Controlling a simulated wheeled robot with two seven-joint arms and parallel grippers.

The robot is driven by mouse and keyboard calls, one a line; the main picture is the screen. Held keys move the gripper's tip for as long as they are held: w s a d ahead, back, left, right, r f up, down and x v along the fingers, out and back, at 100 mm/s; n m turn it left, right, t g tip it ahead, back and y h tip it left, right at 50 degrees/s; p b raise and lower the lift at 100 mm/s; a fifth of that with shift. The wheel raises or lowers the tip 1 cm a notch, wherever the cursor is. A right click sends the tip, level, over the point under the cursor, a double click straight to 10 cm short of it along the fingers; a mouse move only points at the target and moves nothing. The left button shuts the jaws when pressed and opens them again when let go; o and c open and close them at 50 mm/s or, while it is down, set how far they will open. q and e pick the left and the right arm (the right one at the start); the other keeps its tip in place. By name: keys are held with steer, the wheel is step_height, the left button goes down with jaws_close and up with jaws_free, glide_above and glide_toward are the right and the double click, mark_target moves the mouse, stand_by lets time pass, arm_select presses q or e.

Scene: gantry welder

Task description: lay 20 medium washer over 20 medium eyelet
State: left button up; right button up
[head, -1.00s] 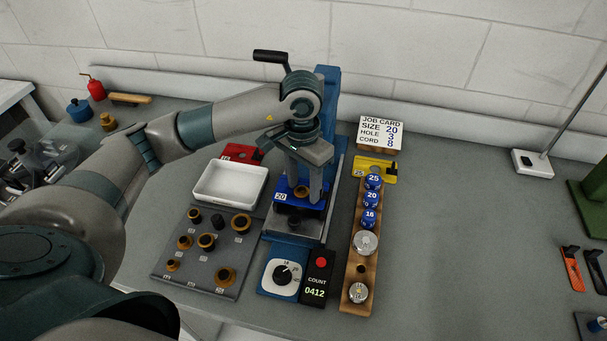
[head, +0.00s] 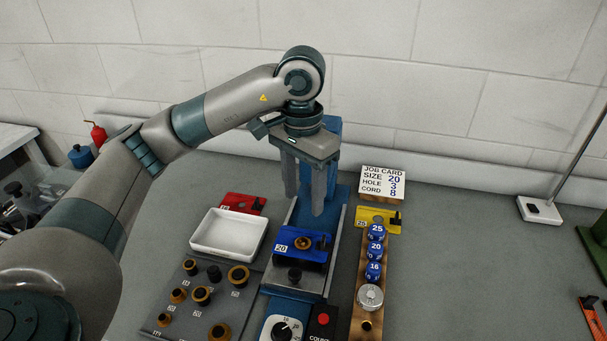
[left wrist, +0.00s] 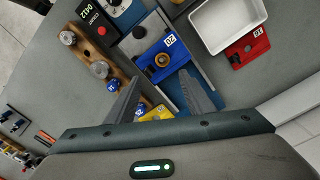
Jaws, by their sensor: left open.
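The blue die block marked 20 (head: 288,255) sits on the press bed, with a brass ring (head: 303,243) on its top. The ring also shows in the left wrist view (left wrist: 162,60), with a dark centre. I cannot tell whether it is an eyelet alone or a washer lying over one. My left gripper (head: 305,203) is open and empty, its fingers pointing down above and slightly behind the block, apart from the ring. The grey board (head: 248,290) at the left holds several brass eyelets or washers of different sizes. My right gripper is not in view.
A white tray (head: 229,253) and a red die block (head: 243,203) are left of the press. A yellow die block (head: 378,217) and a wooden rack (head: 368,318) with blue numbered knobs stand at its right. The job card (head: 383,182) reads size 20.

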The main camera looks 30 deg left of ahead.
arm_select(q)
step_height(320, 180, up, 5)
steer(key=shift+r, duration=0.1)
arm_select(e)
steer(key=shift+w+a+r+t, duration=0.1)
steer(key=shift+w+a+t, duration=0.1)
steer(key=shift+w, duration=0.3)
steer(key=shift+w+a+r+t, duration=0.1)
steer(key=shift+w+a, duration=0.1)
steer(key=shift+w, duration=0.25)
